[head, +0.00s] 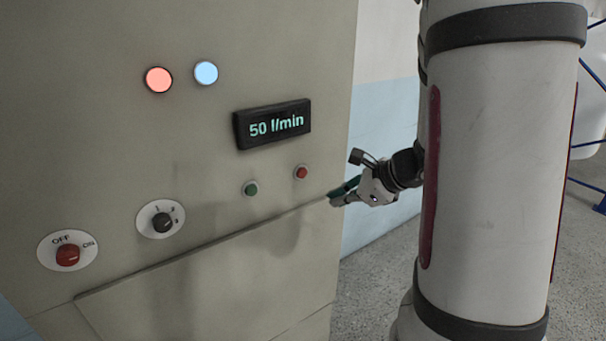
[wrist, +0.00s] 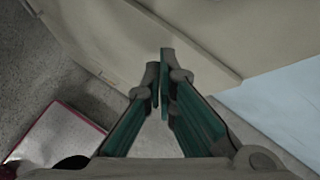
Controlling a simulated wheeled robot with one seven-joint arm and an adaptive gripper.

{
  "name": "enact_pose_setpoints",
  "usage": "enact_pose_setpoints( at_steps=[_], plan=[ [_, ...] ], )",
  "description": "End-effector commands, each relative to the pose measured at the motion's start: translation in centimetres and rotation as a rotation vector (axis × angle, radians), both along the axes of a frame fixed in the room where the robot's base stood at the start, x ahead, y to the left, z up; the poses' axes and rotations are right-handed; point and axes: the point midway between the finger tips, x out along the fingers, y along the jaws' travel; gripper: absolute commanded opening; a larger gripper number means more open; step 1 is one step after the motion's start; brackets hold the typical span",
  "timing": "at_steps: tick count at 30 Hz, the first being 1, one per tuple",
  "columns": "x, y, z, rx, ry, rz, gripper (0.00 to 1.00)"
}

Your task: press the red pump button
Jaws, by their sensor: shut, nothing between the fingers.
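The small red button (head: 302,172) sits on the front of the grey-beige cabinet (head: 210,150), below the right end of the display (head: 272,124). A green button (head: 250,188) is to its left. My gripper (head: 335,197) is to the right of and a little lower than the red button in the head view, near the cabinet's right edge. I cannot tell whether its tips touch the cabinet. In the wrist view, my gripper's teal fingers (wrist: 160,82) are shut and empty, pointing toward the cabinet. The buttons do not show in the wrist view.
The display reads 50 l/min. A lit red lamp (head: 159,79) and a lit pale blue lamp (head: 206,73) are above. A rotary selector (head: 162,219) and a red OFF/ON knob (head: 68,254) are at lower left. A red-edged white object (wrist: 58,145) lies by the speckled floor.

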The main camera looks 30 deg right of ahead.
Motion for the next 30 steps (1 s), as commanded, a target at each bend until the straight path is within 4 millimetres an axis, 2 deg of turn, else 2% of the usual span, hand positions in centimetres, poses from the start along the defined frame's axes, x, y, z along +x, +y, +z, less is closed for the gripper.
enact_pose_setpoints(
  at_steps=[5,18,24,30],
  plan=[
    [1.3,0.1,-0.1,-0.001,0.000,0.003,0.00],
    [7.0,0.2,-0.1,-0.002,-0.001,0.002,0.00],
    [8.4,0.3,-0.1,-0.002,0.000,0.003,0.00],
    [8.7,0.3,0.0,-0.001,0.000,0.002,0.00]
  ],
)
